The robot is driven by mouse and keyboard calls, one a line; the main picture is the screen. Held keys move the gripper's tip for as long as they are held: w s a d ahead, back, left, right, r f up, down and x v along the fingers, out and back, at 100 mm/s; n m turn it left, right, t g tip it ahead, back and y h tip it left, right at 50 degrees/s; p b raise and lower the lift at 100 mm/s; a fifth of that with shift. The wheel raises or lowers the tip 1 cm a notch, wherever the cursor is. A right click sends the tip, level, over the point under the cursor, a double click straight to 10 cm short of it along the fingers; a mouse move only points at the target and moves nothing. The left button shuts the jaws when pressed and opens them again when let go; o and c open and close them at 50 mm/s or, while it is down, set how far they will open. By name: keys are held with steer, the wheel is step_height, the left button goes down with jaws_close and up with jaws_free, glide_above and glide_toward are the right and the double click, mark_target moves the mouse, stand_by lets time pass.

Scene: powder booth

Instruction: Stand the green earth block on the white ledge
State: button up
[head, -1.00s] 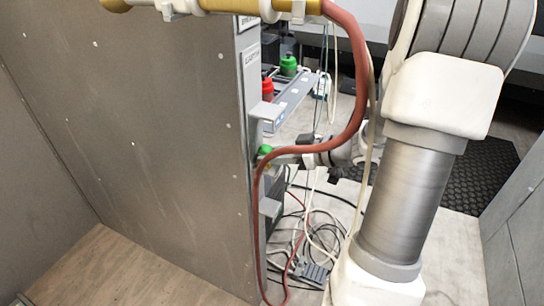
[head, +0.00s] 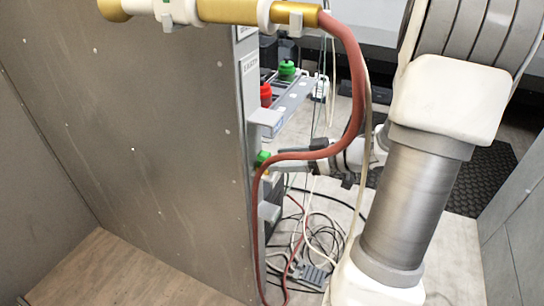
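The green earth block (head: 262,157) is small in the head view, at the right edge of the grey panel. The red-brown hose passes just beside and below it and partly hides it. My gripper (head: 275,161) reaches in from the right with its fingertips at the block. The hose crosses the fingers, so I cannot tell whether they are shut on it. Pale ledges stick out from the panel edge, an upper one (head: 265,117) above the block and a lower one (head: 268,212) below it. I cannot see what is directly under the block.
The large grey panel (head: 150,130) fills the left. The hose (head: 356,90) hangs from a gold and white tube (head: 230,10) and loops before the gripper. A shelf (head: 292,105) with red and green-capped containers stands behind. Cables (head: 315,245) lie on the floor.

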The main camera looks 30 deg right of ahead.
steer(key=p+v, duration=0.1)
steer(key=v, duration=0.7)
steer(key=shift+s+p, duration=0.2)
steer(key=shift+p, duration=0.15)
steer(key=shift+d, duration=0.15)
